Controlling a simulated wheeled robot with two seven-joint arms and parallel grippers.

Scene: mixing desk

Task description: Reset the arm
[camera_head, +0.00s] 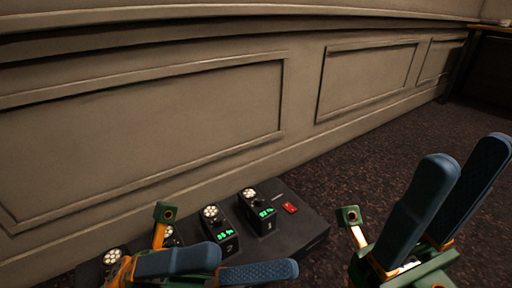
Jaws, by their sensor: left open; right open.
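My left gripper (238,267) is at the bottom centre, with its two blue fingers pointing right and spread a little apart. It is open and I see nothing between the fingers. It overlaps the front of the black mixing desk (311,229) in the picture and hides part of it. My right gripper (466,163) is at the lower right, with its blue fingers pointing up and apart. It is open and empty, to the right of the desk and over the dark carpet in the picture.
The desk carries several modules with round knobs and green displays, such as one module (258,213) near its right end, and a red button (290,208). A panelled wall (150,120) stands behind. Dark carpet (400,150) lies clear to the right. A table (490,27) stands far right.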

